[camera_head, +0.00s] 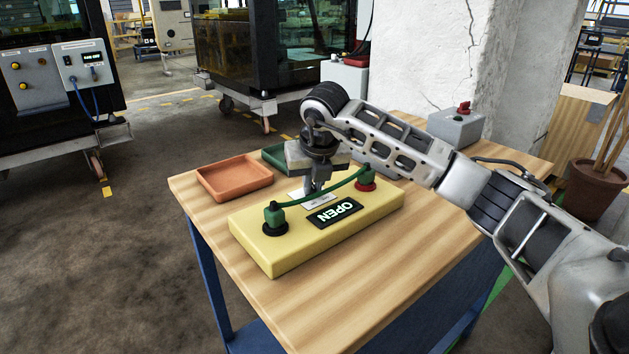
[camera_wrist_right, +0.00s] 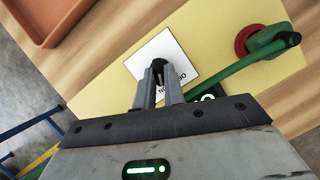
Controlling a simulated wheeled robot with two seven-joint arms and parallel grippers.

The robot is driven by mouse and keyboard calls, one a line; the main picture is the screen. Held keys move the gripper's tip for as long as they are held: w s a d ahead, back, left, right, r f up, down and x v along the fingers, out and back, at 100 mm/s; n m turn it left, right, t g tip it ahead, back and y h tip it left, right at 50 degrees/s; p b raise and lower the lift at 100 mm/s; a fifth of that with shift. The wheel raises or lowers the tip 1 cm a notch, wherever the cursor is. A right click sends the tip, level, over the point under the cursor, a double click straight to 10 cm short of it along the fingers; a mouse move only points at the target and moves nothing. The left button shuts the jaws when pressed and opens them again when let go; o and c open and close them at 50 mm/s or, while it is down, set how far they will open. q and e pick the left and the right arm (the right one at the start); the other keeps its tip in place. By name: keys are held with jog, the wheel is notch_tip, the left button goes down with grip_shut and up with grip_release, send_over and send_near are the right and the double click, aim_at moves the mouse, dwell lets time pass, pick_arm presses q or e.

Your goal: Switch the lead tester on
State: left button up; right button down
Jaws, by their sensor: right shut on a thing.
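The lead tester is a yellow box (camera_head: 374,214) on the wooden trolley top; its black display (camera_head: 335,213) reads OPEN. A green lead (camera_head: 345,186) runs between green plugs at a black socket (camera_head: 275,228) and a red socket (camera_head: 366,186). My right gripper (camera_head: 312,190) points down over the white label plate (camera_head: 322,203) behind the display. In the right wrist view its fingertips (camera_wrist_right: 158,72) are closed around a small dark piece at the plate (camera_wrist_right: 178,52), apparently the switch lever, mostly hidden by the fingers. My left gripper is out of view.
An orange tray (camera_head: 236,185) sits left of the tester and a green tray (camera_head: 275,156) behind it. A grey box with a red knob (camera_head: 457,126) stands at the back right. The front of the wooden top (camera_head: 330,300) is clear. The green lead passes close beside the fingers.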

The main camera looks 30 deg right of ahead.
jog(key=shift+a+m+h, duration=0.1)
jog(key=shift+m+h, duration=0.2)
jog(key=shift+m, duration=0.3)
jog(key=c, duration=1.5)
grip_release()
jog(key=v, duration=1.6)
jog(key=shift+w+p, duration=0.15)
jog(key=shift+p, duration=0.25)
